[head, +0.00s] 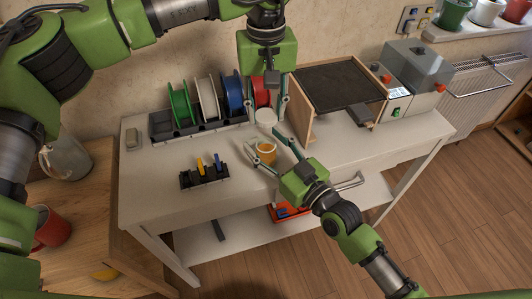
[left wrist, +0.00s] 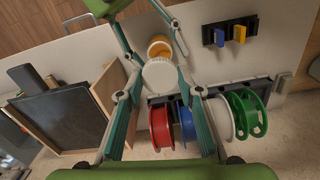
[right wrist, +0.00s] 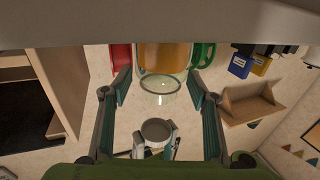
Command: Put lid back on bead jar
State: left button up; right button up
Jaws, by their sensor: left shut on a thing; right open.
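The bead jar (head: 266,156), clear with orange beads inside, stands open on the white workbench. It also shows in the left wrist view (left wrist: 160,49) and the right wrist view (right wrist: 163,58). My left gripper (head: 267,103) is shut on the round white lid (head: 266,117). The lid (left wrist: 160,76) is held level above and behind the jar, apart from it. In the right wrist view the lid (right wrist: 157,130) appears beyond the jar's rim. My right gripper (right wrist: 158,82) is open, with a finger on each side of the jar and visible gaps.
Green, white, blue and red spools (head: 205,98) stand in a dark rack behind. A black holder (head: 204,178) with blue and yellow pieces is left of the jar. A wooden-sided dark panel (head: 340,88) and grey machine (head: 412,75) stand to the right. The bench front is clear.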

grip_shut()
pick_arm(q)
send_over(265, 137)
jog(key=s, duration=0.2)
jog(key=shift+d+f, duration=0.15)
jog(key=shift+f, duration=2.3)
jog(key=shift+f, duration=0.1)
jog(key=shift+f, duration=0.8)
jog(key=shift+f, duration=0.4)
pick_arm(e)
jog(key=shift+f, duration=0.1)
pick_arm(q)
jog(key=shift+s+f, duration=0.1)
jog(key=shift+f, duration=0.4)
pick_arm(e)
jog(key=shift+s+a, duration=0.1)
jog(key=shift+s, duration=0.05)
jog(key=shift+a+r, duration=0.1)
jog(key=shift+r, duration=0.1)
pick_arm(q)
jog(key=shift+r, duration=0.25)
